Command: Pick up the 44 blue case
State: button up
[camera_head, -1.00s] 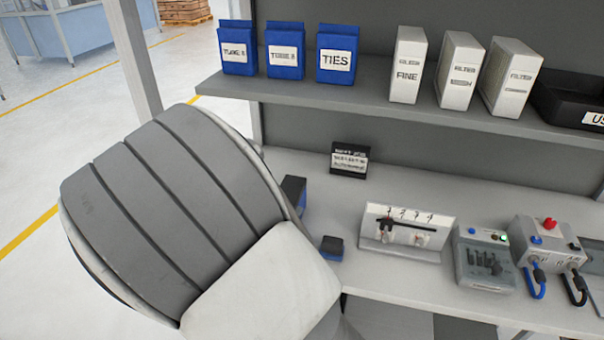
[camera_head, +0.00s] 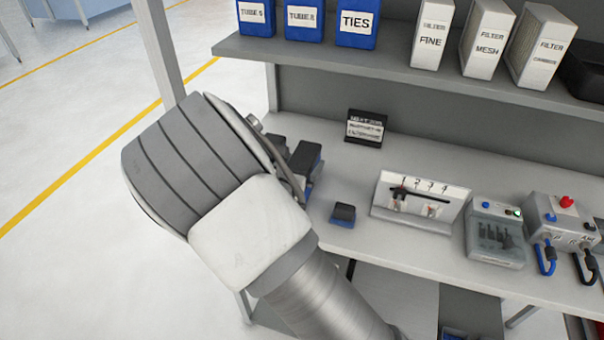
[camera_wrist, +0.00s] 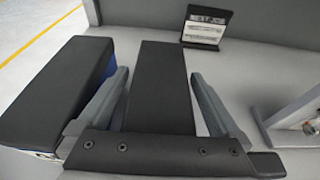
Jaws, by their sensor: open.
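In the wrist view, my gripper (camera_wrist: 160,74) is open. A long dark-topped case (camera_wrist: 163,95) lies between its two fingers, with a visible gap to the right finger; whether it touches the left finger is unclear. A second case (camera_wrist: 52,92), black on top with blue on its side, sits just left of the left finger. In the head view, cases with dark tops and blue sides stand beyond my wrist: one (camera_head: 305,160) shows clearly, another (camera_head: 274,148) is partly hidden. A smaller one (camera_head: 343,214) sits nearer the front edge. No number is readable, so I cannot tell which is 44.
A black sign (camera_head: 366,128) stands behind the cases. A white numbered fixture (camera_head: 420,203) and grey control boxes (camera_head: 495,235) stand to the right. A shelf (camera_head: 400,68) with blue bins and filter boxes overhangs the table's back.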

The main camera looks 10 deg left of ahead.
grip_shut()
dwell(0.3)
jog(key=shift+r, duration=0.1)
